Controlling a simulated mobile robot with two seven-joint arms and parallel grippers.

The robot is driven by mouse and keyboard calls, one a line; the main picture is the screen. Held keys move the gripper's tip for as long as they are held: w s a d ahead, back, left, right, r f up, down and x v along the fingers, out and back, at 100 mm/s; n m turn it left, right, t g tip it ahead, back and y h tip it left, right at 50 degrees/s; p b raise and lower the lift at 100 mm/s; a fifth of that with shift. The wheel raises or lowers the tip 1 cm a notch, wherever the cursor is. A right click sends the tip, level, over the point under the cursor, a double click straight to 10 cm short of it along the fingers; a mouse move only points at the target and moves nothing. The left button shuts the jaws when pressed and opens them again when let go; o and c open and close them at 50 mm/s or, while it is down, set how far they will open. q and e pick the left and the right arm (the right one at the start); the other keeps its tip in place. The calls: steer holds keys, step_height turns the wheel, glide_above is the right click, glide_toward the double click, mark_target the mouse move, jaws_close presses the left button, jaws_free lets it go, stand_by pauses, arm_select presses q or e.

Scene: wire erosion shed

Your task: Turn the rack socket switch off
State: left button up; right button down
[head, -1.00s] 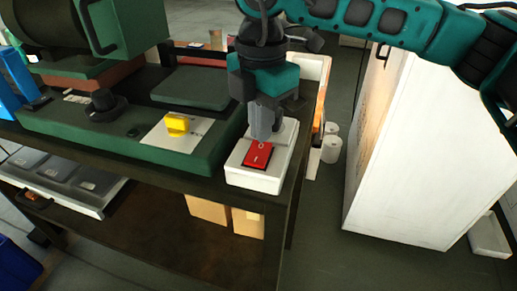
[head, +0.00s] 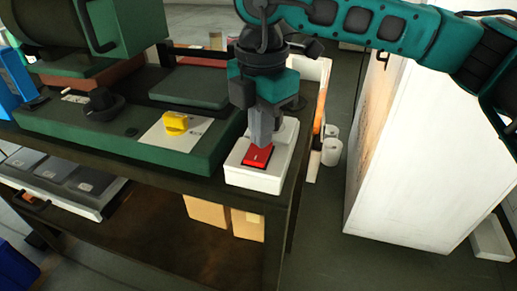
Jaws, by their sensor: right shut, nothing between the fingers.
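The rack socket switch is a red rocker (head: 256,157) on a white box (head: 252,181) at the right front corner of the dark bench. My right gripper (head: 261,143) points down over the rocker, its grey fingers shut and empty. The fingertips overlap the rocker's far part in the picture and seem to touch it or be just above it. They hide that far part; one white mark shows on the near part. My left gripper is not in the head view.
A green machine base (head: 120,140) with a yellow knob (head: 175,124) and a black knob (head: 103,103) stands left of the white box. Cardboard boxes (head: 207,211) sit on the lower shelf.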

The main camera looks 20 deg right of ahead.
steer(key=shift+f, duration=0.2)
steer(key=shift+r+p, duration=1.95)
steer(key=shift+r, duration=1.65)
steer(key=shift+f, duration=0.1)
